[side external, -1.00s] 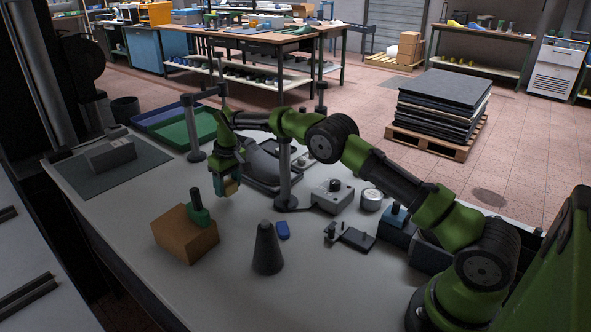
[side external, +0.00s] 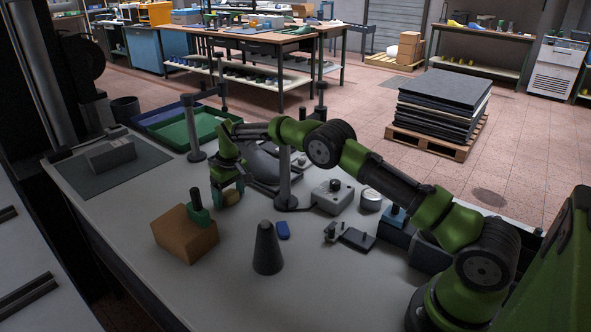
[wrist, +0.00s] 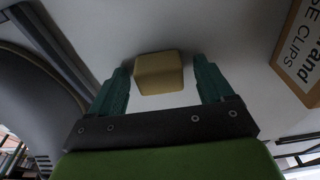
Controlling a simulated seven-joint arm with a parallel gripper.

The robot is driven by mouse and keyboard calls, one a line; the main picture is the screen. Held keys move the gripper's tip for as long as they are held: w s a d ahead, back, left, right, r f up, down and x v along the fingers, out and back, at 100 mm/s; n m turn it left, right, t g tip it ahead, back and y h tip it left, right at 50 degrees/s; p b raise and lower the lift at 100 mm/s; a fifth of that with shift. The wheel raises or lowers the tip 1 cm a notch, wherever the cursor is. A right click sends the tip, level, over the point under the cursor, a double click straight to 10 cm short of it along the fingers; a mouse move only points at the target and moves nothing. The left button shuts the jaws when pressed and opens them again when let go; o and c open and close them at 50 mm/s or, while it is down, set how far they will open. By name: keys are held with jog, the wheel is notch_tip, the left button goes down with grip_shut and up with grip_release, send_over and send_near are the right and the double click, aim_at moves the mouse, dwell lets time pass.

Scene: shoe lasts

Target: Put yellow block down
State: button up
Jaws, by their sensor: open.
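The yellow block (wrist: 160,73) rests on the light table top and shows between the two fingers in the wrist view. In the side external view the block (side external: 232,197) shows low at the fingertips. My gripper (side external: 228,198) is low over the table, to the right of the brown box. In the wrist view its green fingers (wrist: 160,82) are spread, one on each side of the block, with a gap on both sides.
The brown box (side external: 180,238) with a green piece (side external: 199,210) on it stands close on the left. A dark post (side external: 285,180) stands close on the right.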

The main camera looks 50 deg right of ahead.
jog(key=s+r+t, duration=0.1)
jog(key=s+r, duration=0.2)
jog(key=r, duration=0.7)
jog(key=s+r, duration=0.3)
jog(key=r, duration=0.7)
jog(key=s+a+r+m+t+y, duration=0.1)
jog(key=s+a+r+m, duration=0.1)
jog(key=s+r, duration=0.7)
jog(key=s+a+f+m+t, duration=0.1)
jog(key=s+f, duration=0.1)
jog(key=s, duration=1)
jog(key=s+a+f+m+t+y, duration=0.1)
jog(key=s+f+t, duration=0.1)
jog(key=s, duration=1)
jog(key=shift+s+a+f, duration=0.25)
jog(key=shift+a+f, duration=0.15)
jog(key=shift+f, duration=0.1)
jog(key=shift+o, duration=0.3)
